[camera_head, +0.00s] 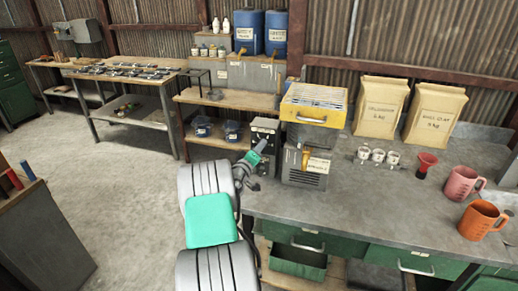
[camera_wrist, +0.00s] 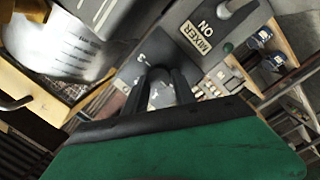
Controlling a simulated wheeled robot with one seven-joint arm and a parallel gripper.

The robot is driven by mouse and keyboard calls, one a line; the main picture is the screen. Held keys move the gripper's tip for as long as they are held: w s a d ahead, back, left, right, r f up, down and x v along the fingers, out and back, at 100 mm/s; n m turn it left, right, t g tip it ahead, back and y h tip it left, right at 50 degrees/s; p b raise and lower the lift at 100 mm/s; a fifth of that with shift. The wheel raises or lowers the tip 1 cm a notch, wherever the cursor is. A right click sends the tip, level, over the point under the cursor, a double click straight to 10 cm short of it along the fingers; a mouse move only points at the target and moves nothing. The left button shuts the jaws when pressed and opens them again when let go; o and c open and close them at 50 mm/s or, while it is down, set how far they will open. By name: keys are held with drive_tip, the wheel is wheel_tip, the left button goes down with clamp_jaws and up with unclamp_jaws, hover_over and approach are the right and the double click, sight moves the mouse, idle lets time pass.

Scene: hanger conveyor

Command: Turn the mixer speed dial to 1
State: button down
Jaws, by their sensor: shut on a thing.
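The mixer control box (camera_head: 265,130) is a dark box at the left end of the workbench. In the wrist view its panel carries a "MIXER" label (camera_wrist: 195,38) and a lever switch marked "ON". My gripper (camera_head: 255,155) is in front of the box. In the wrist view the two dark fingers of my gripper (camera_wrist: 165,78) reach to the panel and are closed on the speed dial, which they mostly hide. White scale marks show around the fingertips, but I cannot read the dial's setting.
A yellow-topped machine (camera_head: 313,103) stands right beside the control box. Stepped shelves with jars and blue drums (camera_head: 249,32) are behind.

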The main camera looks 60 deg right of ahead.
drive_tip(key=shift+f+m+b, duration=0.15)
drive_tip(key=shift+m+b, duration=0.25)
drive_tip(key=shift+b, duration=0.45)
drive_tip(key=m+b, duration=0.3)
drive_tip(key=b, duration=0.3)
drive_tip(key=m+b, duration=0.4)
drive_tip(key=b, duration=0.2)
drive_tip(key=m+b, duration=0.3)
drive_tip(key=b, duration=0.4)
drive_tip(key=shift+s+r+t+y, duration=0.2)
drive_tip(key=shift+r+t+y, duration=0.1)
drive_tip(key=shift+y, duration=0.1)
drive_tip(key=shift+m, duration=0.4)
drive_tip(key=c, duration=1)
unclamp_jaws()
drive_tip(key=shift+c, duration=0.2)
drive_tip(key=shift+a+r, duration=0.1)
